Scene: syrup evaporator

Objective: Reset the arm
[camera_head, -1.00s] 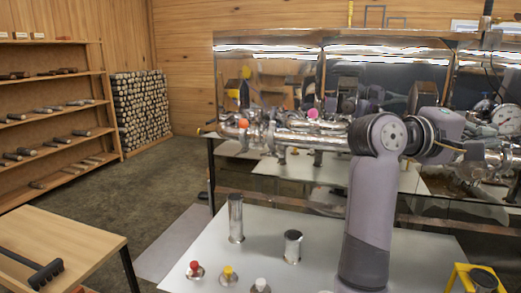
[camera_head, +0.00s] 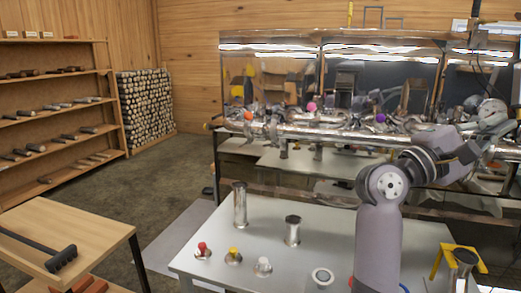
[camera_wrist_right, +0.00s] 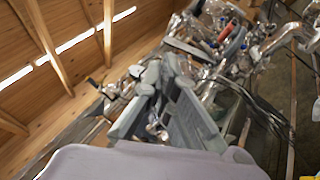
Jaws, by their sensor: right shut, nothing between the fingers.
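My right arm rises at the right of the head view, bends at the elbow above the grey table (camera_head: 215,256) and reaches up and right in front of the evaporator. My right gripper shows in the wrist view (camera_wrist_right: 159,76), with its two grey fingers closed together and nothing held between them. Behind the fingers are shiny pipes and fittings, blurred together; I cannot tell how far off they are. In the head view the gripper is hard to make out against the clutter at the far right. My left gripper is not in view.
On the grey table stand a tall metal cylinder (camera_head: 240,207), a shorter one (camera_head: 292,231) and small red-, yellow- and white-topped pieces. A yellow frame (camera_head: 437,262) is at the right. A wooden table (camera_head: 70,235) with a black rake (camera_head: 58,260) is at the left. The floor beyond is clear.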

